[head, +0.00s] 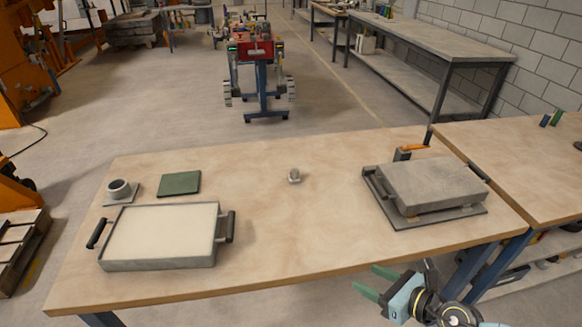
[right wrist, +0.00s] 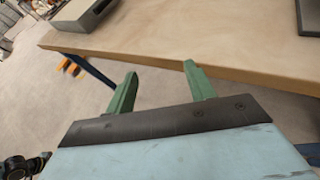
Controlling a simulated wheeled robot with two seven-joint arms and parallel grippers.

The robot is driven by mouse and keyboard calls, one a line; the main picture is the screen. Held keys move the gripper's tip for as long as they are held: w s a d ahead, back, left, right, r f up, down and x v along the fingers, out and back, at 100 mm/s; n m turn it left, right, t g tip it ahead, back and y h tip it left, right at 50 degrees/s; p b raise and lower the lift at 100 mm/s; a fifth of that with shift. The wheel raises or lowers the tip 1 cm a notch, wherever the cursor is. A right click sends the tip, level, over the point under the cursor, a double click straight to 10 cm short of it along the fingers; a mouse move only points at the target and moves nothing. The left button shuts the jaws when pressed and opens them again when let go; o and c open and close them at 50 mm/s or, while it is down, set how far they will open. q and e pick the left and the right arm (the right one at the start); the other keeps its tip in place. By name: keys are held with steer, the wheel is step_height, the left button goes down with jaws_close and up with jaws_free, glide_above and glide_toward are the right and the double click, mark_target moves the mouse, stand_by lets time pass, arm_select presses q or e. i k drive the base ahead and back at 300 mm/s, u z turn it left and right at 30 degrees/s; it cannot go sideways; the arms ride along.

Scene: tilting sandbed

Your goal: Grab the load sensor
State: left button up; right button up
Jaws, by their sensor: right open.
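The small grey metal piece (head: 294,176) near the middle of the table looks like the load sensor. It stands alone on the bare wood. My right gripper (head: 368,280) is in front of the table's near edge at the lower right, well apart from the small piece. Its two green fingers are spread with nothing between them, as the right wrist view (right wrist: 160,85) also shows. The small piece cannot be made out in the right wrist view. My left gripper is not in view.
A sand-filled tray (head: 225,225) with side handles sits at the left of the wooden table (head: 300,245). Behind it are a green pad (head: 179,183) and a grey ring-shaped part (head: 119,189). A grey block on a tilting plate (head: 430,185) stands at the right.

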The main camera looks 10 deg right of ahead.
mark_target(293, 177)
steer(key=i, duration=1.2)
